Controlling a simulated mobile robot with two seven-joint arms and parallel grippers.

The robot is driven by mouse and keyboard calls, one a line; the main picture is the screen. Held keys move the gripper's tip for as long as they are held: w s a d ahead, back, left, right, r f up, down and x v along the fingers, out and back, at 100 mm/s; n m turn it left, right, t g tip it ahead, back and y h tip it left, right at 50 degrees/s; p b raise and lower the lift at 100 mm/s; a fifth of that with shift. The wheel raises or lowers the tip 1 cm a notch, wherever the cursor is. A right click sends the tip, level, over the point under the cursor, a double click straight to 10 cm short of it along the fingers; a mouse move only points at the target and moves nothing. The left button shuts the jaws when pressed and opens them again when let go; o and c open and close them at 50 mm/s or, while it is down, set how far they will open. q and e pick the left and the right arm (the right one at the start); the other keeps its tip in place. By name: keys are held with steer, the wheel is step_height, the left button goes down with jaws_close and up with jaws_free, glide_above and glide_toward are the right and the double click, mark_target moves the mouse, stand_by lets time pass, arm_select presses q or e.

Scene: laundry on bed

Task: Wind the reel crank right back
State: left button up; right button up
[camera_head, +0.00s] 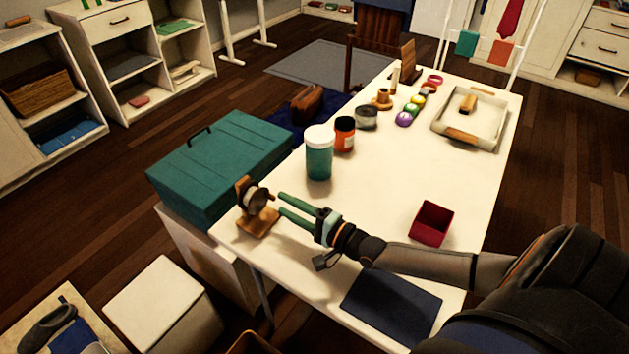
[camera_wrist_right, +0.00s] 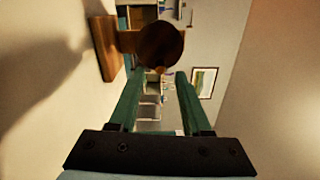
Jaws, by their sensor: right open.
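The reel (camera_head: 257,198) stands near the table's left front edge on a wooden base (camera_head: 258,224), with a wooden upright and a dark round drum. My right gripper (camera_head: 281,203) comes in from the right, its two green fingers apart and level beside the reel. In the right wrist view the reel's round brown face (camera_wrist_right: 160,45) is just past the fingertips of my gripper (camera_wrist_right: 158,75). A small nub at the face's lower edge lies between the fingertip lines; I cannot tell if it is the crank handle. Nothing is held. My left gripper is out of view.
A teal case (camera_head: 220,160) stands left of the reel. A teal jar with a white lid (camera_head: 319,155) and an orange jar (camera_head: 344,135) stand behind the gripper. A red box (camera_head: 431,223) and a dark blue folder (camera_head: 392,302) lie near my right arm. The table's middle is clear.

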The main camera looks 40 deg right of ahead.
steer(key=v, duration=0.7)
steer(key=shift+s, duration=0.25)
steer(key=shift+v, duration=0.75)
steer(key=shift+s, duration=0.1)
